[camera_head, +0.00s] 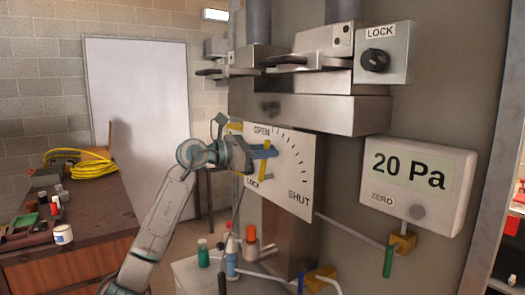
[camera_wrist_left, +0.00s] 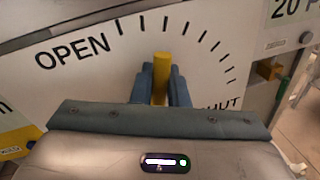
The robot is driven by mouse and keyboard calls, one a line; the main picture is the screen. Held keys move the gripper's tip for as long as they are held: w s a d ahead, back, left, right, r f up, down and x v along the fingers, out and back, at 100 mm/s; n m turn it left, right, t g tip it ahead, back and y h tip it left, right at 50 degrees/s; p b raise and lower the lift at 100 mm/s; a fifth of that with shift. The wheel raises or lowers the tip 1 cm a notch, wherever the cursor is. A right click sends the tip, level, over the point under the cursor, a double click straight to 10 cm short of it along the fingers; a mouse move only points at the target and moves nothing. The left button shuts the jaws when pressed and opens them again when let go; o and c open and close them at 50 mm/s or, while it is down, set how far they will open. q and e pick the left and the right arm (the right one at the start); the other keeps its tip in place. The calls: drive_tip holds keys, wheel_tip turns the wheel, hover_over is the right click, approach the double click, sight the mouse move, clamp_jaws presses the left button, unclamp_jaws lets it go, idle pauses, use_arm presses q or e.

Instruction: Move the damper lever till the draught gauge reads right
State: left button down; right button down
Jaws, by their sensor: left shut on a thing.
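The white dial plate (camera_head: 295,165) is on the front of the heater duct, with OPEN at its upper left, SHUT at its lower right and black ticks between. The yellow damper lever (camera_head: 263,172) stands in front of it. My left gripper (camera_head: 265,153) is shut on the lever. In the left wrist view the lever (camera_wrist_left: 161,78) shows between the blue fingers (camera_wrist_left: 161,88), its end below the ticks between OPEN and SHUT. The draught gauge (camera_head: 418,180) at the right reads 20 Pa. My right gripper is not in view.
A grey box marked LOCK (camera_head: 385,52) with a black knob is above the gauge. A bench with yellow cable (camera_head: 88,168) and small items stands at the left. Bottles and a red-topped container (camera_head: 250,240) stand below the dial. A thin pipe with a green-handled valve (camera_head: 388,260) runs under the gauge.

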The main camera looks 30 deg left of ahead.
use_arm(q)
drive_tip(key=d+m, duration=0.1)
drive_tip(key=d+f+m, duration=0.1)
drive_tip(key=shift+s+m, duration=0.4)
drive_tip(key=shift+s+d+f+m+y+b, duration=0.2)
drive_tip(key=shift+d+f+m+y+b, duration=0.25)
drive_tip(key=shift+m, duration=0.25)
drive_tip(key=shift+s+d+f+m+y+b, duration=0.15)
drive_tip(key=shift+d+f+m+y+b, duration=0.15)
drive_tip(key=shift+m, duration=0.3)
drive_tip(key=shift+s+d+f+m+y+b, duration=0.1)
drive_tip(key=shift+d+f+m+b, duration=0.1)
drive_tip(key=shift+d+f+m, duration=0.3)
drive_tip(key=shift+s+f+m, duration=0.1)
drive_tip(key=shift+f+m, duration=0.15)
drive_tip(key=shift+m, duration=0.35)
drive_tip(key=c, duration=1.5)
unclamp_jaws()
